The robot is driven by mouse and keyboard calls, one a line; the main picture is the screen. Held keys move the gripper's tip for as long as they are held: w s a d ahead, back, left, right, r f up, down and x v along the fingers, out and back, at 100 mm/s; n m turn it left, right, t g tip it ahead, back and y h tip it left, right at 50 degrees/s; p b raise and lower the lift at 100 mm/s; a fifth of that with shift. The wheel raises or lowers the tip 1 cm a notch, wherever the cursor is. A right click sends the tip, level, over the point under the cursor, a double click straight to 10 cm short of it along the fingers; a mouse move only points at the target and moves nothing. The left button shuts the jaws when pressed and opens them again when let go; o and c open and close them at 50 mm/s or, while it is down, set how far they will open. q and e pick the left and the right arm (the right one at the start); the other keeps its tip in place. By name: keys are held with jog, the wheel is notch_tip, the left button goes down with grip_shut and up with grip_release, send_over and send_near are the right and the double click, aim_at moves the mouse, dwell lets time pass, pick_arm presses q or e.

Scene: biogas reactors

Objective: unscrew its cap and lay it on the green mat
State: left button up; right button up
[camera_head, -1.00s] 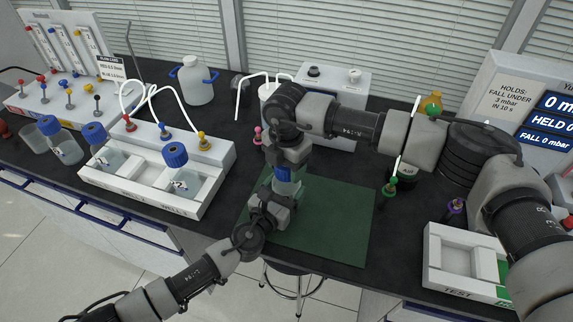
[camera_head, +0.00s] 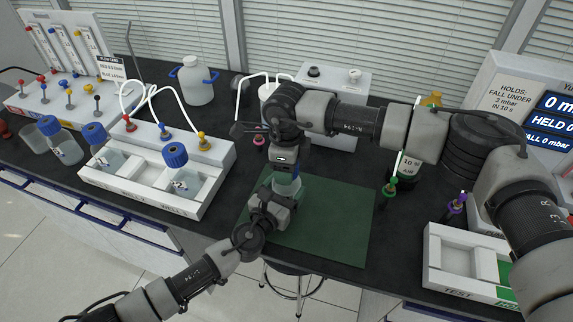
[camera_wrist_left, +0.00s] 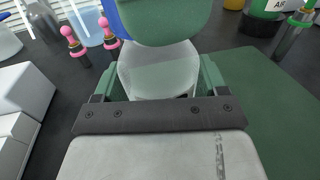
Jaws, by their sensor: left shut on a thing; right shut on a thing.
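A clear bottle (camera_head: 287,187) is held upright over the green mat (camera_head: 335,225). My left gripper (camera_head: 280,194) comes from the front and is shut on the bottle's body. In the left wrist view the pale bottle (camera_wrist_left: 160,72) sits between its green-padded fingers. My right gripper (camera_head: 287,171) points down from above and is shut on the bottle's blue cap (camera_wrist_left: 116,22). One of its green finger pads (camera_wrist_left: 165,20) covers most of the cap in the left wrist view. I cannot tell whether the cap still touches the bottle's neck.
A white tray (camera_head: 205,200) with blue-capped bottles stands at left. A white box (camera_head: 338,85) with tubes is behind. Green (camera_head: 391,187) and purple (camera_head: 456,204) stoppers and a white test tray (camera_head: 432,262) are at right. The mat's right part is bare.

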jog(key=n, duration=1.5)
jog(key=shift+n, duration=0.3)
jog(key=n, duration=0.6)
jog(key=shift+r+n, duration=0.1)
jog(key=shift+n, duration=0.2)
jog(key=n, duration=0.8)
jog(key=shift+r, duration=0.15)
jog(key=shift+r, duration=0.95)
